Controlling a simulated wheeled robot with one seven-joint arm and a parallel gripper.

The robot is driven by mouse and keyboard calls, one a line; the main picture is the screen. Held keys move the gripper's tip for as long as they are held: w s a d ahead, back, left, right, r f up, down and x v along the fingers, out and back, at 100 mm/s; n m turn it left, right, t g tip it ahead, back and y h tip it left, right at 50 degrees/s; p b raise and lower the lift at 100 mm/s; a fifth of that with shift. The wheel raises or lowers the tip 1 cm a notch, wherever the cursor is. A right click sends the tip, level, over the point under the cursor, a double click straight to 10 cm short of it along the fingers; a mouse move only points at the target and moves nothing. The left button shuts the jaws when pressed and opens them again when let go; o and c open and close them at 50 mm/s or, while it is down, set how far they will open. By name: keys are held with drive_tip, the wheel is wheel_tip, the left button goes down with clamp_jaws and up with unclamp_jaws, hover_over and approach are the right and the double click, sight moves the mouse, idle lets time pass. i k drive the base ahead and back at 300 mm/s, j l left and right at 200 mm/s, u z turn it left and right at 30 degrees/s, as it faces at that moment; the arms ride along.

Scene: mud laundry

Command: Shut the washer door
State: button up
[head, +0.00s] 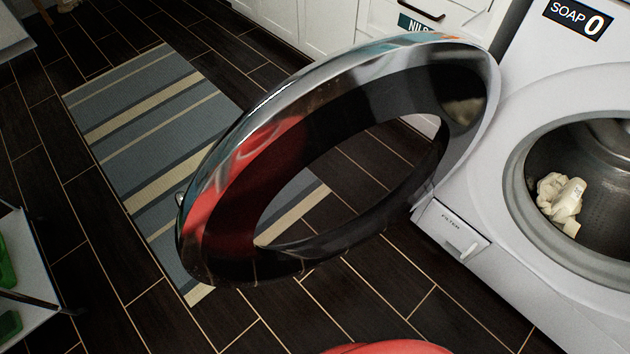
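The white washer (570,300) stands at the right, with its round drum opening uncovered. A cream cloth (560,196) lies inside the drum (600,160). The washer door (215,190), a shiny chrome ring with a dark inner rim, is wide open. It swings out to the left of the opening, over the floor, and its hinge side is near the washer front. A small latch (180,199) shows on its far left edge. My gripper is not in view.
A blue and cream striped rug (150,110) lies on the dark tiled floor left of the door. White cabinets (330,25) stand behind. A red rounded object (385,347) shows at the bottom edge. A shelf with green items (8,255) is at the left.

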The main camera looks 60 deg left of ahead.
sight(354, 89)
drive_tip(key=k+j, duration=0.15)
drive_tip(key=k, duration=0.35)
drive_tip(key=k+j, duration=0.15)
drive_tip(key=k, duration=0.35)
drive_tip(key=k+j, duration=0.1)
drive_tip(key=j, duration=0.3)
drive_tip(key=k+j, duration=0.1)
drive_tip(key=j, duration=0.3)
drive_tip(key=k+j, duration=0.1)
drive_tip(key=j, duration=0.35)
drive_tip(key=k+j, duration=0.1)
drive_tip(key=j, duration=0.3)
drive_tip(key=k+j, duration=0.1)
drive_tip(key=j, duration=0.3)
